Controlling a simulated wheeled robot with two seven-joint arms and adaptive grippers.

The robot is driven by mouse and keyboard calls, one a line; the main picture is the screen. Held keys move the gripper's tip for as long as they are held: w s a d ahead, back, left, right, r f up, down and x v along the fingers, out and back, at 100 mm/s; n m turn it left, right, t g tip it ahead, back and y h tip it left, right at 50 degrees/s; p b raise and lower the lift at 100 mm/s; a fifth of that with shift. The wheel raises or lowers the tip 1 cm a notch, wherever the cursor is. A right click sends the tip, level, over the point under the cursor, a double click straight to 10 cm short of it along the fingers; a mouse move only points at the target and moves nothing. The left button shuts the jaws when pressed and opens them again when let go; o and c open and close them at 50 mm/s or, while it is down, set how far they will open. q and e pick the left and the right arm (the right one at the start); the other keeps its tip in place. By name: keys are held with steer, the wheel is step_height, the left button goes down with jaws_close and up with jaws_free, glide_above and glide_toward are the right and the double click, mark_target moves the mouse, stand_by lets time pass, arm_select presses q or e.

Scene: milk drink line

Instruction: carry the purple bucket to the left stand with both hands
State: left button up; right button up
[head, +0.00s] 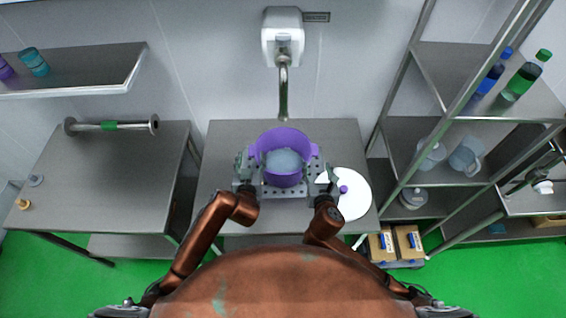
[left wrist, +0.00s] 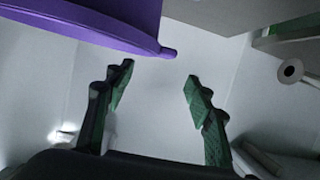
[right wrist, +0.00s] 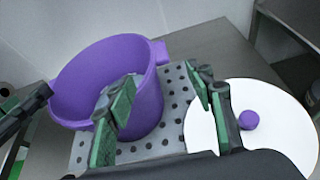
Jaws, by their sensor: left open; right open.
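The purple bucket (head: 268,140) stands upright on a perforated metal plate (head: 270,191) on the middle table, with pale grey contents inside. My left gripper (head: 243,160) is at the bucket's left side, open and empty. In the left wrist view, a purple part of the bucket (left wrist: 100,25) lies beyond the open fingers (left wrist: 160,75). My right gripper (head: 323,166) is open at the bucket's right side. In the right wrist view, the bucket's side handle (right wrist: 160,52) shows beyond the open fingers (right wrist: 161,75). The left stand appears to be the metal table (head: 110,180) at left.
A white lid (head: 355,200) with a purple knob lies right of the bucket, close to my right gripper. A tap (head: 283,90) hangs behind the bucket. A metal roller (head: 85,126) lies at the left table's back; its middle is clear. A shelf rack (head: 410,120) stands right.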

mark_target(253, 151)
arm_select(q)
steer(key=shift+s+d+f+g, duration=0.2)
steer(key=shift+f+g, duration=0.1)
steer(key=shift+f, duration=0.2)
arm_select(e)
steer(key=shift+w+a+r+n, duration=0.1)
steer(key=shift+a+r+n, duration=0.1)
steer(key=shift+n, duration=0.1)
arm_select(q)
steer(key=x, duration=0.7)
steer(key=shift+w+f, duration=0.1)
steer(key=shift+w, duration=0.3)
arm_select(e)
steer(key=x, duration=1.2)
arm_select(q)
steer(key=shift+a, duration=0.1)
steer(key=c, duration=1.3)
arm_select(e)
steer(key=c, duration=1.3)
arm_select(q)
jaws_close()
arm_select(e)
jaws_close()
arm_select(q)
steer(key=shift+a, duration=0.1)
arm_select(e)
steer(key=shift+d, duration=0.1)
